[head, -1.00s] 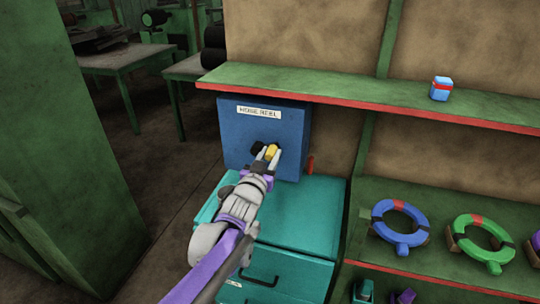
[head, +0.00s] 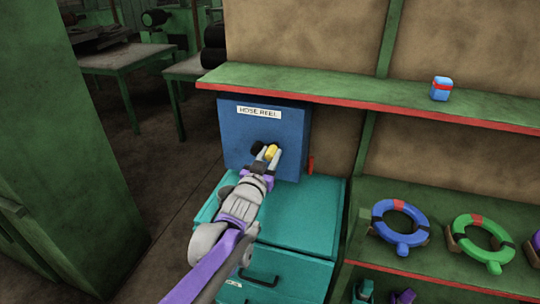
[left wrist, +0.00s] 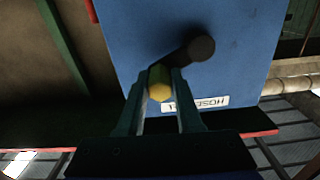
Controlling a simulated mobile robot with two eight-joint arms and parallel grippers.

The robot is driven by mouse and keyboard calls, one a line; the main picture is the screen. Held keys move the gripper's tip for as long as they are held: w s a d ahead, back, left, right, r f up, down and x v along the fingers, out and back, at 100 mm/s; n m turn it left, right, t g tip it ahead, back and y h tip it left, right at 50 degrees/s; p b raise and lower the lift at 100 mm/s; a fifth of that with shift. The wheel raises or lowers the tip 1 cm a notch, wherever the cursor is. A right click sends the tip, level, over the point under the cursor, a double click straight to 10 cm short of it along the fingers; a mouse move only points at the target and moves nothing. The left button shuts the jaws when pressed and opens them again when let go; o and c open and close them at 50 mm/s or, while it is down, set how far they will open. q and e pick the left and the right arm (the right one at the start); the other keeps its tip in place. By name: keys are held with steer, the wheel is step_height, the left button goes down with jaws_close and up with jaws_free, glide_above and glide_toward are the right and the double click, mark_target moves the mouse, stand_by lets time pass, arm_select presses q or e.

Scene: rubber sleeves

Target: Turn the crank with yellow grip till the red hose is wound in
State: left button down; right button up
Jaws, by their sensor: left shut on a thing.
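The blue hose reel box (head: 238,135) stands on the teal cabinet, with a HOSE REEL label on its front. The crank's yellow grip (head: 271,152) is between the fingers of my left gripper (head: 268,156). In the left wrist view my left gripper (left wrist: 160,90) is shut on the yellow grip (left wrist: 160,86), and the dark crank arm (left wrist: 180,53) runs from it to a round black hub (left wrist: 201,46). That wrist picture shows the label upside down. A short piece of red hose (head: 311,164) shows at the box's right side. My right gripper is not in view.
A green shelf with a red edge (head: 380,108) runs just above the box and holds a small blue and red container (head: 441,89). The teal cabinet (head: 310,205) is below. Blue (head: 400,228) and green (head: 482,238) rings sit on the right shelf.

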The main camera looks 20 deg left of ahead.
arm_select(q)
steer(key=f+m, duration=0.1)
steer(key=m, duration=0.2)
steer(key=shift+d+f, duration=0.25)
steer(key=shift+f, duration=0.1)
steer(key=shift+a+f+m+b, duration=0.15)
steer(key=shift+a+f+m, duration=0.2)
steer(key=shift+f+m, duration=1.1)
steer(key=shift+a+f+m+b, duration=0.2)
steer(key=shift+a+f+m, duration=0.15)
steer(key=shift+m, duration=2.15)
steer(key=shift+a+f+m+b, duration=0.15)
steer(key=shift+a+f+m, duration=0.5)
steer(key=shift+m, duration=1.3)
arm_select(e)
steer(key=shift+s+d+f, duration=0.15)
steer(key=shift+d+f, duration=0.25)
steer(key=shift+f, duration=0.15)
arm_select(q)
steer(key=shift+d+f, duration=0.25)
steer(key=c, duration=0.6)
jaws_free()
